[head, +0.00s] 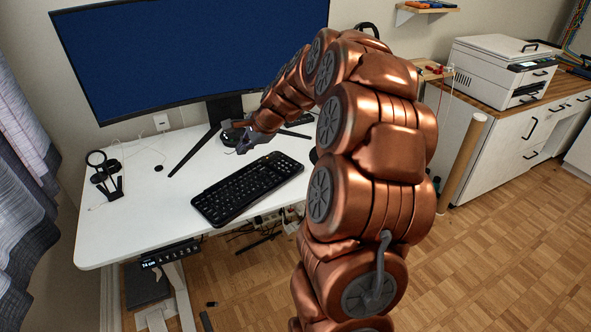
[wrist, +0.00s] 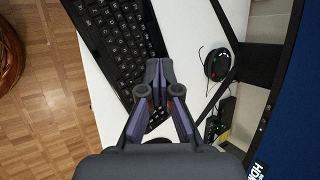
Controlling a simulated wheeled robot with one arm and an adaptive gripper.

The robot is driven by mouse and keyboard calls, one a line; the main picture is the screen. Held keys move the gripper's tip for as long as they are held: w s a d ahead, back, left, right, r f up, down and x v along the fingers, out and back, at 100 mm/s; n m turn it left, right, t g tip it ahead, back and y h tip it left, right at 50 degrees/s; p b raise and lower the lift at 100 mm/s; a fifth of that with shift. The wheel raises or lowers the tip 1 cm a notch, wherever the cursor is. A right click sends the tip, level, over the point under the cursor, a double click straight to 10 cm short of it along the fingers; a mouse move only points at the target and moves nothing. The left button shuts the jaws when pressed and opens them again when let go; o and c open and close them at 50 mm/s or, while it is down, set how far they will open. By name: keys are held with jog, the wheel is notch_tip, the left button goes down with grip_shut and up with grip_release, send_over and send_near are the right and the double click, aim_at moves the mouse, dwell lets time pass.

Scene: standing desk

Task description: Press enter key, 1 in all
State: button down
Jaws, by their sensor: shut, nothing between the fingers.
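A black keyboard (head: 248,188) lies on the white desk (head: 130,222), set at a slant near the front edge. It also shows in the wrist view (wrist: 112,38), at the upper left. My gripper (head: 243,149) is above the desk, by the keyboard's far side in the head view. In the wrist view my gripper (wrist: 157,64) is shut and empty, with its fingertips over the keyboard's edge. The fingers and gripper body hide part of the keys there. I cannot make out the enter key in either view.
A large monitor (head: 190,50) stands behind the keyboard on splayed black legs. A black mouse-like device (wrist: 217,64) lies beside the leg in the wrist view. A black stand (head: 105,175) is at the desk's left. The desk's left part is mostly clear. A printer (head: 500,72) stands at right.

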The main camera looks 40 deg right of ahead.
jog(key=w+d+f+m+t+h, duration=0.1)
jog(key=d+f+m, duration=0.25)
jog(key=d, duration=0.65)
jog(key=m+t+h+b, duration=0.1)
jog(key=m+h+b, duration=0.1)
jog(key=m, duration=0.3)
send_over(297, 165)
jog(key=shift+f, duration=0.8)
jog(key=shift+f, duration=0.2)
notch_tip(297, 165, down, 6)
jog(key=b, duration=0.6)
jog(key=shift+f+b, duration=0.45)
jog(key=shift+f, duration=0.75)
jog(key=shift+f, duration=0.15)
jog(key=shift+s+f, duration=0.1)
jog(key=shift+f, duration=0.15)
